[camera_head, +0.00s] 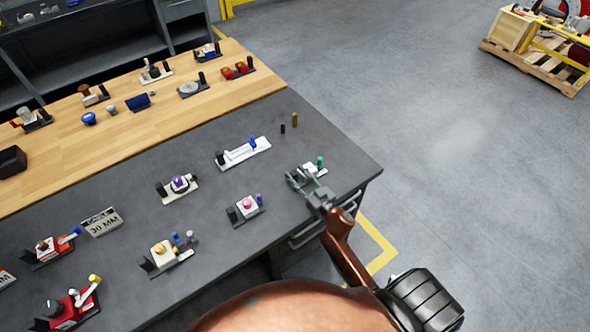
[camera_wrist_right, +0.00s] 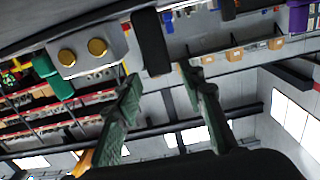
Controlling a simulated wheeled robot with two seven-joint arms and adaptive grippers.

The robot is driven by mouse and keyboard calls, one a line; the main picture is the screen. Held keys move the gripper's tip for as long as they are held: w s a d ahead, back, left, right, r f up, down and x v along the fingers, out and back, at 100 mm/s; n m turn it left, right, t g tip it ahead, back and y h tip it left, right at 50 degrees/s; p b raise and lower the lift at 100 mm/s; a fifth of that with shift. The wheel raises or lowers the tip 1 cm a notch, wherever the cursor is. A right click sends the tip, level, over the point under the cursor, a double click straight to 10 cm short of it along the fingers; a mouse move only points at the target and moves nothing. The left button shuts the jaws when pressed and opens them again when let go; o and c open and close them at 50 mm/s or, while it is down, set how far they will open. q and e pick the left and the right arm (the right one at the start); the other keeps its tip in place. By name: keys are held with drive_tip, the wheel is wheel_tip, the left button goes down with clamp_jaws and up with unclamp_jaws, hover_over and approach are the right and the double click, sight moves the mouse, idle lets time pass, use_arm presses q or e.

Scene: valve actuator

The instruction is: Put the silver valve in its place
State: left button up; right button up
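My right gripper (camera_head: 308,183) is at the right end of the dark table, beside a small fixture (camera_head: 315,169) with a green knob (camera_head: 320,161). In the right wrist view its two green fingers (camera_wrist_right: 160,88) are apart. A dark post (camera_wrist_right: 152,42) shows beyond the gap between the fingertips. Left of it are a silver-grey block (camera_wrist_right: 88,50) with two brass discs and a green cylinder (camera_wrist_right: 50,72). I cannot tell for sure which part is the silver valve or where its place is. My left gripper is not in view.
A white fixture with a blue post (camera_head: 243,151), one with a pink knob (camera_head: 246,208) and one with a purple knob (camera_head: 178,187) stand on the dark table (camera_head: 330,140). Small black (camera_head: 282,129) and brass (camera_head: 295,120) pegs stand near the back edge. A wooden table (camera_head: 150,125) adjoins.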

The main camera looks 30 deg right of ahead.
drive_tip(key=s, duration=0.6)
drive_tip(key=s+d+r, duration=0.1)
drive_tip(key=s, duration=0.3)
drive_tip(key=shift+s, duration=0.1)
